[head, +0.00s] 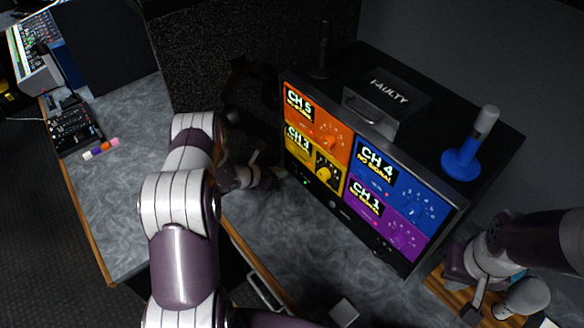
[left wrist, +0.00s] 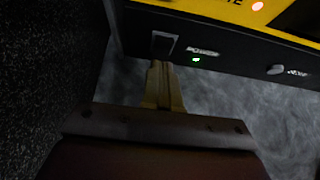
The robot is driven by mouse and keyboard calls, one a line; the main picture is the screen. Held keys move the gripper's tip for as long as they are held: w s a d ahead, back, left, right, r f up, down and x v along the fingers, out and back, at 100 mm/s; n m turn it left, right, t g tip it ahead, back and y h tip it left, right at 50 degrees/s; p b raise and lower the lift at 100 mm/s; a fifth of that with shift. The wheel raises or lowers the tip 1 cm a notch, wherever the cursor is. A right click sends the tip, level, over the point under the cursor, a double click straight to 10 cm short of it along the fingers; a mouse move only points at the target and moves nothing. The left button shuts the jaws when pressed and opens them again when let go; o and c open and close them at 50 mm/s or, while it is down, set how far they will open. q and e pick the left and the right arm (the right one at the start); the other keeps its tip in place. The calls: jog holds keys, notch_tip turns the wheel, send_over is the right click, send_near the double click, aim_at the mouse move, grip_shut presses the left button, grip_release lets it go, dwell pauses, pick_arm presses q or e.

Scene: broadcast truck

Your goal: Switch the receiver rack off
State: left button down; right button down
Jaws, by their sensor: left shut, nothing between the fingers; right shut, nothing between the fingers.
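The receiver rack (head: 351,141) stands on the counter, its front showing four coloured channel panels: CH 5, CH 3, CH 4 and CH 1. In the left wrist view its dark lower strip holds a square black switch (left wrist: 164,43) beside the word POWER and a lit green light (left wrist: 196,60). My left gripper (head: 277,174) is shut and empty at the rack's lower left corner. In the left wrist view its fingertips (left wrist: 158,64) point at the switch from just below; I cannot tell whether they touch it. My right gripper (head: 476,310) is shut at the lower right, away from the switch.
On the rack's top are a box marked FAULTY (head: 388,102), a blue-and-white microphone (head: 470,145) and a dark upright one (head: 322,50). Dark headphones (head: 250,85) are behind my left arm. Markers (head: 101,149) and a mixer (head: 74,125) are at left. The grey counter before the rack is mostly clear.

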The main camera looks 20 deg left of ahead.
pick_arm(q)
jog(key=shift+b+x, duration=1.15)
jog(key=shift+x, duration=0.1)
dwell(0.3)
jog(key=shift+s+a+r, duration=0.1)
jog(key=shift+s+r, duration=0.05)
jog(key=shift+r, duration=0.05)
jog(key=p+v, duration=0.3)
jog(key=v, duration=0.3)
jog(key=shift+s+p, duration=0.25)
jog(key=shift+p, duration=0.05)
jog(key=shift+a, duration=0.1)
